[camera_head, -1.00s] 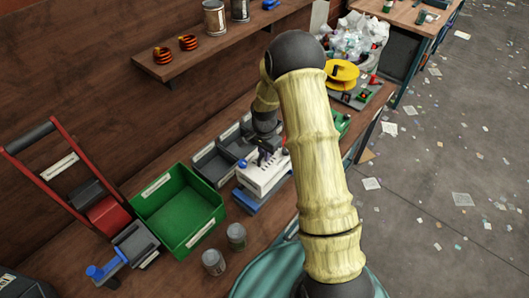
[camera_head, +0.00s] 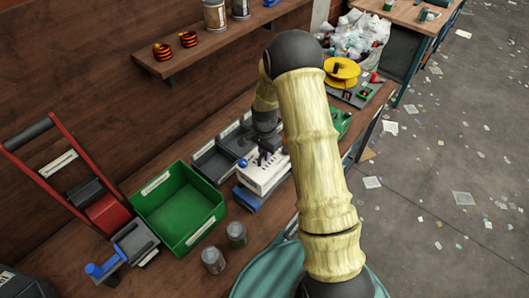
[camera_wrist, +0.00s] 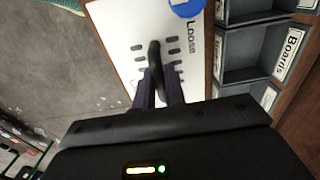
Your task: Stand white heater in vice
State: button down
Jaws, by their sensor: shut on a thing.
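The white heater (camera_head: 262,178) is a pale box with dark slots and a blue round mark, near the middle of the bench in the head view. Its slotted white face (camera_wrist: 125,35) fills the upper middle of the wrist view. My gripper (camera_wrist: 160,85) is shut on the heater's dark handle, with a finger on each side. In the head view, my gripper (camera_head: 267,152) is small and partly hidden by my arm. A grey vice (camera_head: 137,241) with a blue handle stands at the lower left. A blue-and-grey piece shows below the heater; whether they touch is unclear.
A green bin (camera_head: 180,210) stands between the vice and the heater. Two grey cans (camera_head: 213,261) stand in front of the bin. Grey compartments (camera_head: 213,162) line the bench behind the heater. A red-framed device (camera_head: 105,212) stands at left; a wooden shelf (camera_head: 220,40) is above.

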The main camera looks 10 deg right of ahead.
jog(key=shift+f+b, duration=1.85)
jog(key=shift+f, duration=0.9)
jog(key=c, duration=1.4)
grip_release()
notch_tip(320, 180, up, 17)
jog(key=b, duration=0.3)
jog(key=shift+r, duration=0.2)
jog(key=s+n+t, duration=0.1)
jog(key=s+n, duration=0.2)
jog(key=s, duration=0.4)
jog(key=s+n, duration=0.4)
jog(key=s, duration=0.3)
jog(key=s+n+t, duration=0.1)
jog(key=s+n, duration=0.2)
jog(key=s, duration=0.3)
jog(key=shift+s+d+n+t, duration=0.1)
jog(key=shift+s+n+t, duration=0.2)
jog(key=shift+s+n, duration=0.1)
